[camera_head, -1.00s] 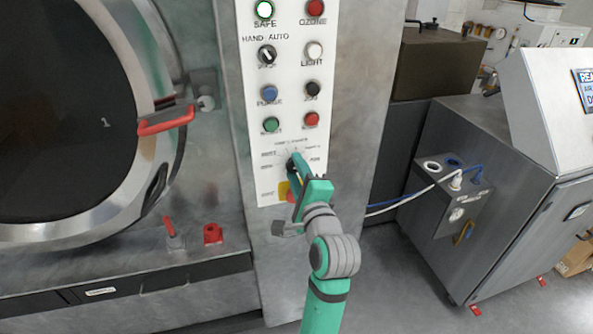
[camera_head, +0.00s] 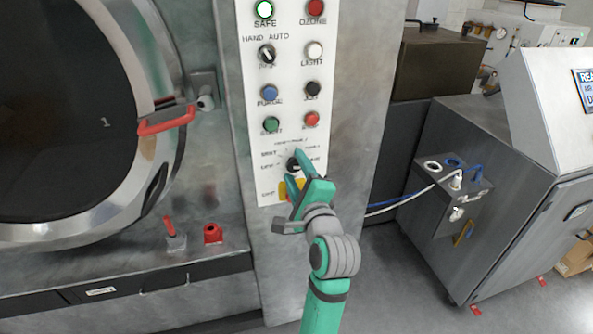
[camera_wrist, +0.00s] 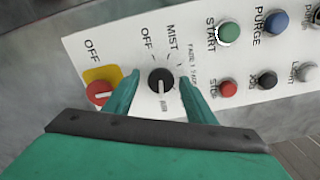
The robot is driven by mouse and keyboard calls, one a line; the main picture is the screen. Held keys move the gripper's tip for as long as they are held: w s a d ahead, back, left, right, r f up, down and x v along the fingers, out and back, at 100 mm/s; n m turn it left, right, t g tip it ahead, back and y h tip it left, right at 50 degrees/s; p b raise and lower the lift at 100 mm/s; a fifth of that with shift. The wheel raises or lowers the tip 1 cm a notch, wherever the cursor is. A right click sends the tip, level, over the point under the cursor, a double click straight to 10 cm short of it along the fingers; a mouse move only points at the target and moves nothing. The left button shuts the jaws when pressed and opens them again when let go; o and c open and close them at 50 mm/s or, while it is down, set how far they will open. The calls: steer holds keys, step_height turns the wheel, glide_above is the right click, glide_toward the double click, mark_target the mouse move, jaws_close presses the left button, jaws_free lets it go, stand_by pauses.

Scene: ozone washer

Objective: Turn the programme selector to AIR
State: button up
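The programme selector (camera_wrist: 161,80) is a round black knob low on the white control panel, with printed labels around it. In the wrist view a white mark on the knob points down toward a small, blurred label that may read AIR; OFF and MIST are on the far side. The knob also shows in the head view (camera_head: 291,163), partly beside a finger. My gripper (camera_head: 293,167) is open, with its green fingers on either side of the knob; in the wrist view (camera_wrist: 159,84) gaps show between knob and fingers.
A red OFF switch on a yellow plate (camera_wrist: 101,77) is close beside the left finger in the wrist view. Red, green, blue and black buttons sit above the selector. The round door (camera_head: 60,120) with its red handle (camera_head: 166,120) is to the left.

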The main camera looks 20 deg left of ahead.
steer(key=v, duration=1)
steer(key=shift+s+d, duration=0.25)
steer(key=shift+s, duration=0.05)
steer(key=s+d+f+n+t+h, duration=0.1)
steer(key=s+d+f+n+h, duration=0.4)
steer(key=f, duration=0.7)
steer(key=s+d+f+h, duration=0.2)
steer(key=s+d+f, duration=0.4)
steer(key=f, duration=0.6)
steer(key=s+d+f+n+h, duration=0.1)
steer(key=s+n, duration=0.4)
steer(key=s, duration=0.7)
steer(key=s+d+f+n+h, duration=0.1)
steer(key=s+f+n, duration=0.3)
steer(key=s, duration=0.9)
steer(key=shift+d+f+n+g+h, duration=0.2)
steer(key=shift+f+n+g+h, duration=0.1)
steer(key=shift+n+h, duration=0.3)
